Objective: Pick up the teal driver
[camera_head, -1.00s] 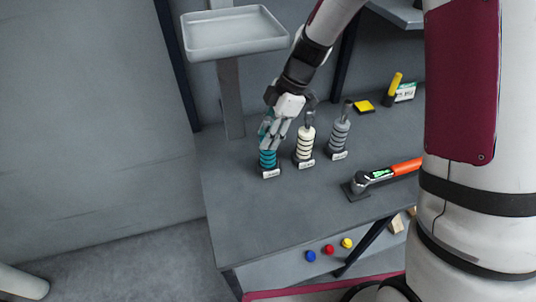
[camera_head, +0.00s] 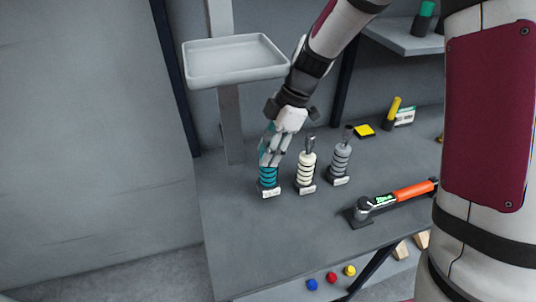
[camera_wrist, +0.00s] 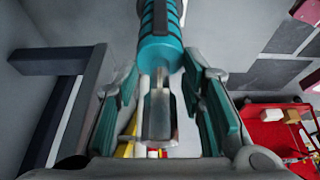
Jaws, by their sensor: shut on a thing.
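The teal driver (camera_head: 268,179), with dark rings on its handle, is upright at the left of a row of three on the grey bench. A small white label (camera_head: 271,194) is at its foot. My gripper (camera_head: 270,164) is shut on its upper part from above. In the wrist view the banded teal handle (camera_wrist: 160,48) lies between the two teal-padded fingers (camera_wrist: 164,80), with a metal part nearer the camera. Whether the driver's foot is clear of its base cannot be told.
A cream driver (camera_head: 305,172) stands close to the right, and a grey driver (camera_head: 340,160) beyond it. A tool with an orange handle (camera_head: 413,190) lies farther right. A pale tray (camera_head: 235,62) on a post is behind. The bench front left is clear.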

